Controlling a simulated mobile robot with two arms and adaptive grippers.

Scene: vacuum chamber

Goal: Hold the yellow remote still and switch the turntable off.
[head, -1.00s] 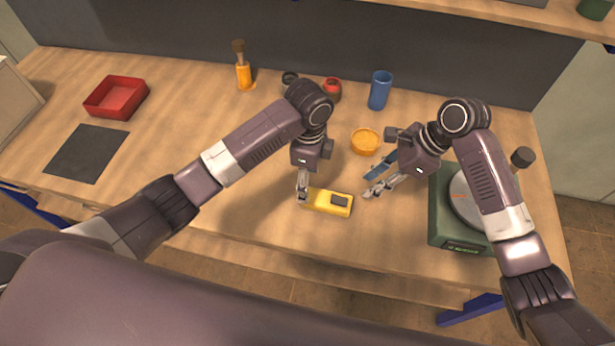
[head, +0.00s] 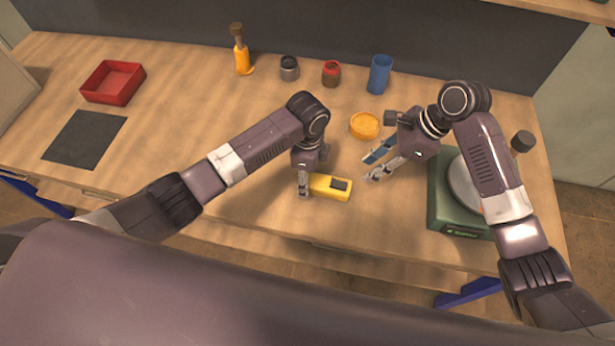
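The yellow remote (head: 322,190) lies on the workbench in front of me, with a dark patch near its right end. My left gripper (head: 304,192) points down at the remote's left end and overlaps it; its fingers line up in this view, so their gap is hidden. The green turntable (head: 438,208) stands at the right with a pale round platter (head: 462,185), partly covered by my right arm. My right gripper (head: 372,168) is left of the turntable and right of the remote, fingers apart, apparently empty. A flat blue piece shows at its upper finger; I cannot tell what it is.
An orange round dish (head: 365,125) is just beyond my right gripper. A red tray (head: 112,83) and dark mat (head: 84,139) are left; a dark cylinder (head: 522,142) is right.

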